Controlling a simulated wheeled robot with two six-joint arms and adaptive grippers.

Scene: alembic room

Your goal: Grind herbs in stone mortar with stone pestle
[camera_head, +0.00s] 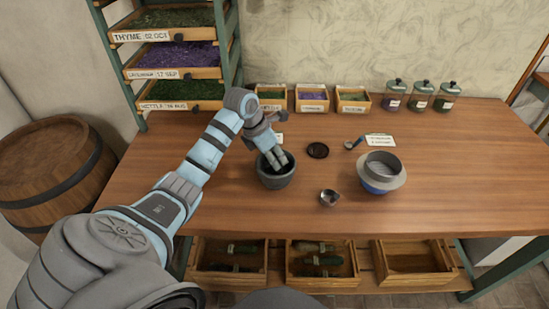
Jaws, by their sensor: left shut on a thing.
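The dark grey stone mortar (276,181) stands upright on the wooden table, left of its middle. My left gripper (277,159) reaches down into the mortar's mouth from above. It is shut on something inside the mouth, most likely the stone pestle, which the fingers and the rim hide. I cannot make out herbs inside the mortar. My right gripper is not in view.
A sieve on a blue bowl (381,176), a small metal cup (329,197), a dark lid (318,150) and a small scoop (354,143) lie to the right. Herb boxes (312,99) and lidded jars (420,97) line the back. The table's right end is clear.

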